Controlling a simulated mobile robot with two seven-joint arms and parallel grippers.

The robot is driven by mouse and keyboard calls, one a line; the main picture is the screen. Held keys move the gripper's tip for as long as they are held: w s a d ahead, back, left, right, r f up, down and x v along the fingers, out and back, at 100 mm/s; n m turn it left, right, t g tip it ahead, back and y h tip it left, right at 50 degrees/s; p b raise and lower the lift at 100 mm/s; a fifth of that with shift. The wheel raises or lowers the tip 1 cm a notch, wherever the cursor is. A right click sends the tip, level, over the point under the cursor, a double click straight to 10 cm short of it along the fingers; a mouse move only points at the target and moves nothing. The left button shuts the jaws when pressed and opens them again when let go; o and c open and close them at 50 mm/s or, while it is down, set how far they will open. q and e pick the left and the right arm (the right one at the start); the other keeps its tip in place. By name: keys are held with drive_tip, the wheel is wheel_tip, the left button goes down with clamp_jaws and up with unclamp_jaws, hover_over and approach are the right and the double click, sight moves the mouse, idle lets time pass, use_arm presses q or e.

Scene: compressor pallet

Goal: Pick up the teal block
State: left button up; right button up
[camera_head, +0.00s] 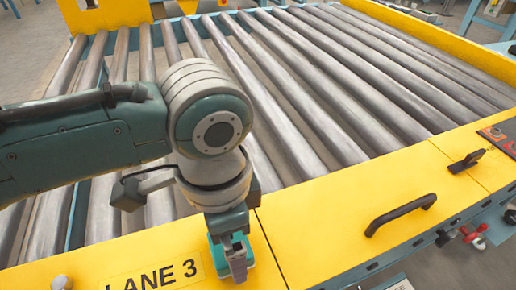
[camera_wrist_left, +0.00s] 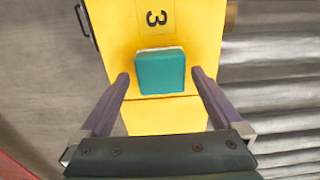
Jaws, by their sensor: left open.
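The teal block (camera_wrist_left: 160,73) sits on the yellow conveyor frame (camera_wrist_left: 165,115), just below the printed number in the left wrist view. In that view my left gripper (camera_wrist_left: 160,76) is open, with one finger on each side of the block and a gap on both sides. In the head view the left gripper (camera_head: 233,262) points down at the yellow frame beside the LANE 3 label (camera_head: 152,276). The teal block (camera_head: 224,242) shows only partly there, behind the fingers. I cannot tell whether any finger touches it. My right gripper is not in view.
Steel rollers (camera_head: 300,120) fill the area behind the yellow frame. A black handle (camera_head: 400,213) and a black latch (camera_head: 466,161) stand up from the frame to the right. A control panel with a red button (camera_head: 496,131) is at the right edge. A grey knob (camera_head: 62,282) is at lower left.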

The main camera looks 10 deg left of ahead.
use_arm(q)
drive_tip(key=shift+f, duration=0.45)
drive_tip(key=shift+r, duration=0.1)
drive_tip(key=c, duration=1.3)
